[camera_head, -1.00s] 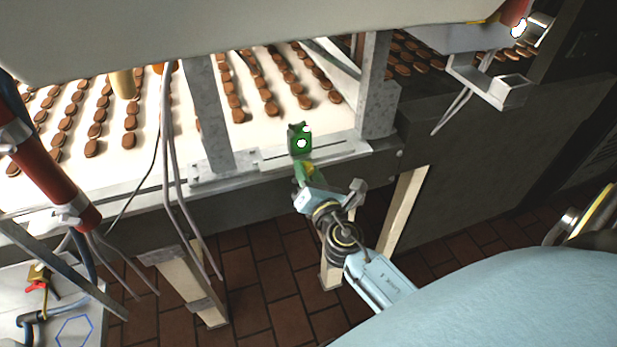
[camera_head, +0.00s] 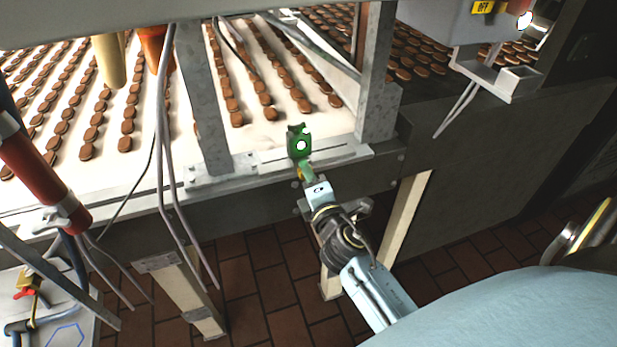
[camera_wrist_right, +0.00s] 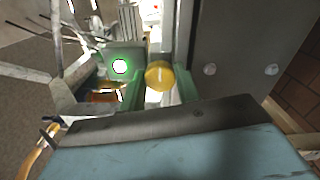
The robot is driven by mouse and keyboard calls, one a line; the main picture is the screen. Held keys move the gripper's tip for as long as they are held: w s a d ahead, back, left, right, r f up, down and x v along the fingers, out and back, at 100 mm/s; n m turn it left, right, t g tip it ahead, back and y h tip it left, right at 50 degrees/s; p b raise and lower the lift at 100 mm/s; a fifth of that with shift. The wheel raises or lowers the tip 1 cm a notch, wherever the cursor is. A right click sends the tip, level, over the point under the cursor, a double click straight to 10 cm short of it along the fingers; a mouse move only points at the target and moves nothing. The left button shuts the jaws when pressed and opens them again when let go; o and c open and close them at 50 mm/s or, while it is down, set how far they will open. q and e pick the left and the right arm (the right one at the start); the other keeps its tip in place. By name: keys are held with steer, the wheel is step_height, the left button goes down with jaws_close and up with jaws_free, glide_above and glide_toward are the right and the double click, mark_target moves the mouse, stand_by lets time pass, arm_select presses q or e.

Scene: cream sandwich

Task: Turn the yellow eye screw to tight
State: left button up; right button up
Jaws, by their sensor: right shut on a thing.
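The yellow eye screw (camera_wrist_right: 159,75) shows in the right wrist view as a round yellow piece between the two green fingers of my right gripper (camera_wrist_right: 160,90). The gripper is shut on it. In the head view only a bit of the yellow screw (camera_head: 300,174) shows at the rail's front edge, beside the fingertips of my right gripper (camera_head: 305,172). A green bracket (camera_head: 293,142) with a bright round hole stands on the rail just above; it also shows in the right wrist view (camera_wrist_right: 122,53). The screw's thread is hidden. My left gripper is out of view.
A metal rail (camera_head: 340,153) edges a white conveyor (camera_head: 185,130) with rows of brown biscuits. Grey posts (camera_head: 203,100) (camera_head: 376,80) rise on both sides of the bracket. Cables (camera_head: 163,150) hang to the left. A dark cabinet (camera_head: 490,170) stands at right.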

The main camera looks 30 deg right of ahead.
stand_by(0.5)
steer(key=o, duration=1)
steer(key=shift+s, duration=0.1)
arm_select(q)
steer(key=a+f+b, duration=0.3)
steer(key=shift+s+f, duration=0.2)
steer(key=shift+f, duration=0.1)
arm_select(e)
steer(key=v, duration=1.3)
steer(key=shift+s, duration=0.15)
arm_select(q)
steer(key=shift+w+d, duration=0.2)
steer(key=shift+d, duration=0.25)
arm_select(e)
steer(key=shift+f, duration=0.1)
